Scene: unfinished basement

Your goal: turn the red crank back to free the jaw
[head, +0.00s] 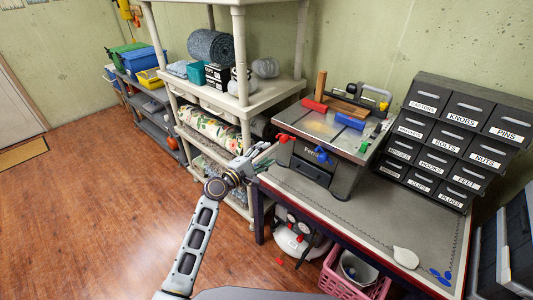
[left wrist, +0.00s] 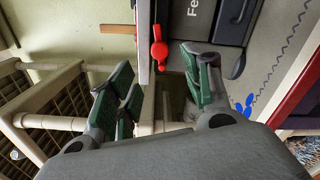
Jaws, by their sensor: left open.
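The red crank (head: 283,138) sticks out at the upper left of the bench machine's front (head: 312,172). In the left wrist view the red crank (left wrist: 158,49) shows just beyond my open fingertips, roughly between them. My left gripper (head: 263,158) is open and empty, a little left of and below the crank in the head view; it also shows in the left wrist view (left wrist: 155,72). I see no finger touching the crank. A red block (head: 314,104) and a blue block (head: 349,121) sit on the machine's top; I cannot tell which is the jaw. My right gripper is out of view.
A blue knob (head: 321,155) sits on the machine's front, right of the crank. The workbench top (head: 385,222) is mostly clear in front. Labelled drawers (head: 455,140) stand at the right. A cream shelf (head: 270,92) stands close behind my left gripper. A pink crate (head: 345,285) is below.

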